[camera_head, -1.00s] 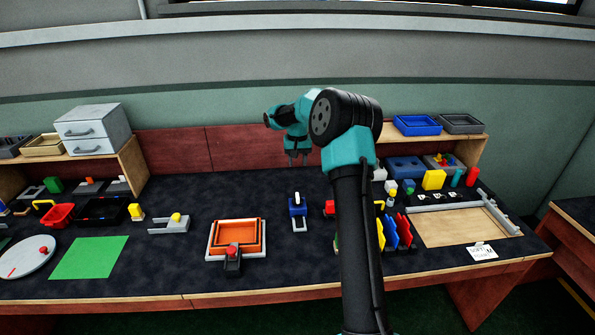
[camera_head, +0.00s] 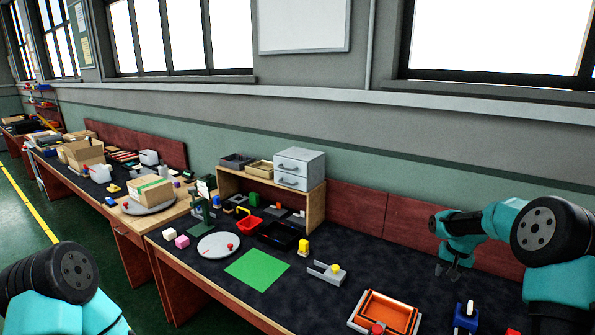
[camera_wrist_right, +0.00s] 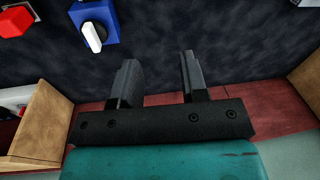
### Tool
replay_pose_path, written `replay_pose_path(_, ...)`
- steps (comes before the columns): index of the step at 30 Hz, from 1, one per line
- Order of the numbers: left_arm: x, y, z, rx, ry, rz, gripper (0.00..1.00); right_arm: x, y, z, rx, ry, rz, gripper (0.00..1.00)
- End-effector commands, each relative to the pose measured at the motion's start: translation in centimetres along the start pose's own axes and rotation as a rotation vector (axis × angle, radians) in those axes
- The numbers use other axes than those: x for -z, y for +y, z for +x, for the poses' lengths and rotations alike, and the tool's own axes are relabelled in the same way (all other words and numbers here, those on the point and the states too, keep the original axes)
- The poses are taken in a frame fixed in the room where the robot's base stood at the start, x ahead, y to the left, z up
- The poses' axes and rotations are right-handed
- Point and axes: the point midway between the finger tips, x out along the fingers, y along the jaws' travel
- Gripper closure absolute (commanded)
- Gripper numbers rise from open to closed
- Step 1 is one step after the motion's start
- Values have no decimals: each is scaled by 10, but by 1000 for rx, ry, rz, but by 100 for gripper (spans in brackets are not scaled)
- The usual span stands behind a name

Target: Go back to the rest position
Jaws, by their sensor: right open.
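My right gripper (camera_head: 453,269) hangs above the dark table at the right of the head view, apart from everything below it. In the right wrist view its two black fingers (camera_wrist_right: 158,78) stand apart with nothing between them. A blue block with a white knob (camera_wrist_right: 95,22) shows beyond the fingers at the upper left of the wrist view, and the blue block also shows in the head view (camera_head: 466,317). My left arm shows at the lower left of the head view, but its gripper is outside the picture.
An orange tray (camera_head: 389,311) lies near the front right. A green mat (camera_head: 257,268), a white disc (camera_head: 217,246) and a wooden shelf with a grey drawer box (camera_head: 300,168) stand further left. A red panel (camera_head: 355,207) backs the table.

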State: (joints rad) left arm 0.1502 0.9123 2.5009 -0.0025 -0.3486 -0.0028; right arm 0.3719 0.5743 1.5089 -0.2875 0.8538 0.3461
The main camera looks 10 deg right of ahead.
Motion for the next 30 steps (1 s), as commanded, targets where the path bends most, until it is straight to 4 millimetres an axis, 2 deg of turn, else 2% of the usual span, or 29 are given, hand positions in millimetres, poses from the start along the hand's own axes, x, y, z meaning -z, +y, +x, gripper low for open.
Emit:
replay_pose_path(1,0,0,0,0,0,0,39,-12,-26,16,30,7,-44,60)
replay_pose_path(3,0,0,0,0,0,0,39,-30,-59,35,77,28,-95,60)
replay_pose_path(5,0,0,0,0,0,0,39,-47,-86,51,116,45,-138,60)
replay_pose_path(9,0,0,0,0,0,0,39,-97,-144,83,204,87,-231,60)
replay_pose_path(13,0,0,0,0,0,0,39,-147,-186,104,274,128,-300,60)
replay_pose_path(18,0,0,0,0,0,0,39,-215,-218,124,340,170,-370,60)
replay_pose_path(20,0,0,0,0,0,0,39,-244,-220,137,351,168,-385,60)
replay_pose_path(21,0,0,0,0,0,0,39,-264,-217,148,351,156,-389,60)
replay_pose_path(23,0,0,0,0,0,0,39,-292,-206,165,342,128,-384,60)
replay_pose_path(27,0,0,0,0,0,0,39,-352,-170,203,301,37,-367,60)
replay_pose_path(30,0,0,0,0,0,0,39,-386,-142,226,268,-38,-366,60)
